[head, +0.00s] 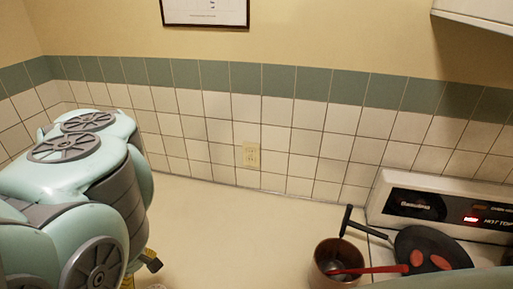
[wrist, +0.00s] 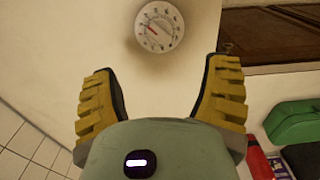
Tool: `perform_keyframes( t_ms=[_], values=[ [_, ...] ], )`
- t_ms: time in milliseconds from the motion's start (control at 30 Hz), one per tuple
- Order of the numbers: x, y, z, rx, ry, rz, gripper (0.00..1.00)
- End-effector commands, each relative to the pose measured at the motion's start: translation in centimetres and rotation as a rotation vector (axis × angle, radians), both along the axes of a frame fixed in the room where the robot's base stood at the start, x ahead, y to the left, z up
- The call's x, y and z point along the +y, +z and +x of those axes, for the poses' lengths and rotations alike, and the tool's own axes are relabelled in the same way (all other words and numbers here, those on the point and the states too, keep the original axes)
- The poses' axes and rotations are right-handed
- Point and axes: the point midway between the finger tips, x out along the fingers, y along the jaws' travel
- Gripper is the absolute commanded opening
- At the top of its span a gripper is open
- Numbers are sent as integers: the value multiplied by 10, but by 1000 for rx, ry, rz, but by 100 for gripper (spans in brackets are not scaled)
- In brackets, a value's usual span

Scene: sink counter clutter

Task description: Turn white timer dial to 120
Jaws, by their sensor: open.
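The white timer dial (wrist: 159,26) is round, with small dark markings around its edge and a red mark left of its centre. The numbers are too small to read. It sits on a pale surface at the top middle of the wrist view. My gripper (wrist: 160,66) is open, with yellow ribbed fingers spread wide left and right of the dial in the picture. Nothing is between the fingers, and they appear apart from the dial. In the head view, only a bit of my gripper shows at the lower left behind my arm. I cannot make out the timer there.
A brown pot (head: 326,262) with a red-handled utensil and a dark pan (head: 428,243) stand at the right by a stove panel (head: 440,204). The middle of the counter (head: 230,235) is clear. A green object (wrist: 297,122) lies at right in the wrist view.

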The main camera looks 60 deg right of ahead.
Motion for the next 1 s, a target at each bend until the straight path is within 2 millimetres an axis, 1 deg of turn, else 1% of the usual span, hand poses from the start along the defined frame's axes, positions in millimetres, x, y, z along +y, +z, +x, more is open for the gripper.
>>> perform_keyframes(
  t_ms=[33,167,200,300,333,400,567,767,1000],
  values=[
    [-3,13,0,-2,-5,-2,76],
    [-4,32,-1,0,-5,-4,76],
    [-4,40,0,0,-4,-4,76],
    [-3,57,-1,0,-4,-3,76],
    [0,57,2,-8,-4,2,76],
    [8,53,16,-46,-7,17,76],
    [22,58,45,-130,-16,41,76],
    [40,65,77,-225,-33,76,76],
    [59,78,118,-350,-60,114,76]
  ],
)
